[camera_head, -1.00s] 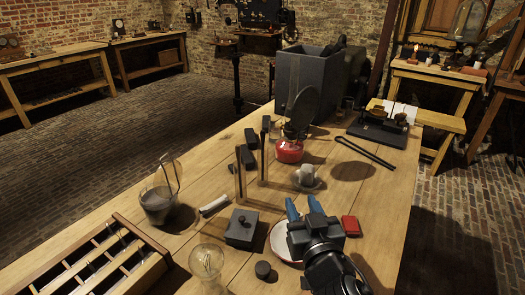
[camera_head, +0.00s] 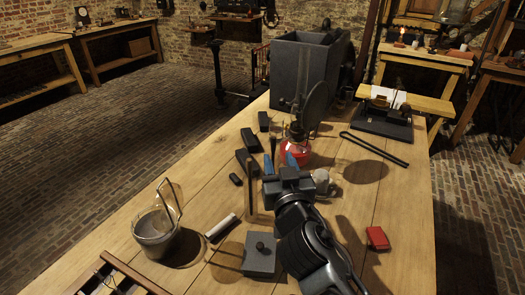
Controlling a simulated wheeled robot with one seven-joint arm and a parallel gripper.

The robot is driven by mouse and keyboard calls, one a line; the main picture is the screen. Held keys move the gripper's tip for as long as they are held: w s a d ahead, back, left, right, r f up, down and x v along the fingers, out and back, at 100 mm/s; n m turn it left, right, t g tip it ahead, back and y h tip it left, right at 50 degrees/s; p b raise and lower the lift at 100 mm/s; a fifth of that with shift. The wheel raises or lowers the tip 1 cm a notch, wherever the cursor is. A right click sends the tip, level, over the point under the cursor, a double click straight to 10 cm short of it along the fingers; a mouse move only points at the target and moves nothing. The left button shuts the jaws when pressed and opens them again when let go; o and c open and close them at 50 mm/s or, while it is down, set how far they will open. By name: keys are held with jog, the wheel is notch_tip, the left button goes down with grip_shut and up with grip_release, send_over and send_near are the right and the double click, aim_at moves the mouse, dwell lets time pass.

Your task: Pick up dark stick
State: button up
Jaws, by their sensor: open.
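Shorter dark bars (camera_head: 249,139) lie left of the lamp, with a small dark piece (camera_head: 236,179) nearer. I cannot tell for certain which of these is the dark stick. My gripper (camera_head: 280,163) has blue fingertips and is open, with nothing visibly held. It is above the table, in front of the lamp and right of the short bars. It partly hides the lamp base and the upright posts.
The red-based lamp (camera_head: 303,150) and a pale cup (camera_head: 322,182) are close to my gripper. A large grey box (camera_head: 299,65) stands behind. The right front table is mostly clear.

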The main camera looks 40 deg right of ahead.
aim_at(274, 148)
jog(key=p+x, duration=0.1)
jog(key=x, duration=0.1)
jog(key=shift+w+d+r, duration=0.1)
jog(key=shift+w, duration=0.15)
jog(key=shift+f+p+x, duration=0.2)
jog(key=shift+p+x, duration=0.25)
jog(key=shift+x, duration=0.85)
jog(key=shift+f+p+x, duration=0.25)
jog(key=shift+p+x, duration=0.15)
jog(key=shift+x, duration=0.95)
jog(key=shift+s, duration=0.1)
jog(key=shift+c, duration=0.5)
grip_shut()
